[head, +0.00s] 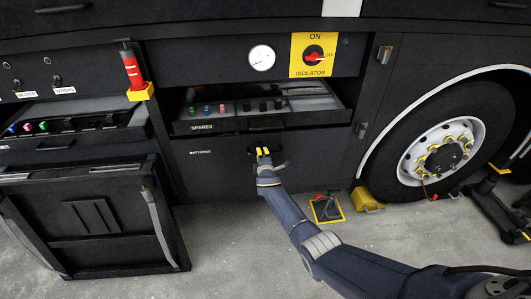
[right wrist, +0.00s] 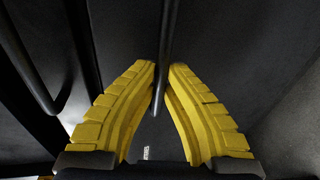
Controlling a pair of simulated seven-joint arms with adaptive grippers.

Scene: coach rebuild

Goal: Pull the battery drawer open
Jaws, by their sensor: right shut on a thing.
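The battery drawer (head: 215,175) is a wide black front labelled BATTERIES, below the open SPARES drawer. Its front looks flush with the coach side, with no opening showing at its top. My right gripper (head: 263,152) is at the drawer's dark handle, near the upper middle of the front. In the right wrist view, the yellow fingers of my right gripper (right wrist: 161,70) are closed on the thin dark handle bar (right wrist: 167,28) running between their tips. Most of the handle is hidden in the head view. My left gripper is not in view.
The SPARES drawer (head: 207,127) stands open with coloured and black parts inside. A black panelled box (head: 100,230) stands at left. A yellow chock (head: 369,200), a framed stand (head: 326,208) and the wheel (head: 440,150) are at right. Bare floor (head: 225,235) lies in front.

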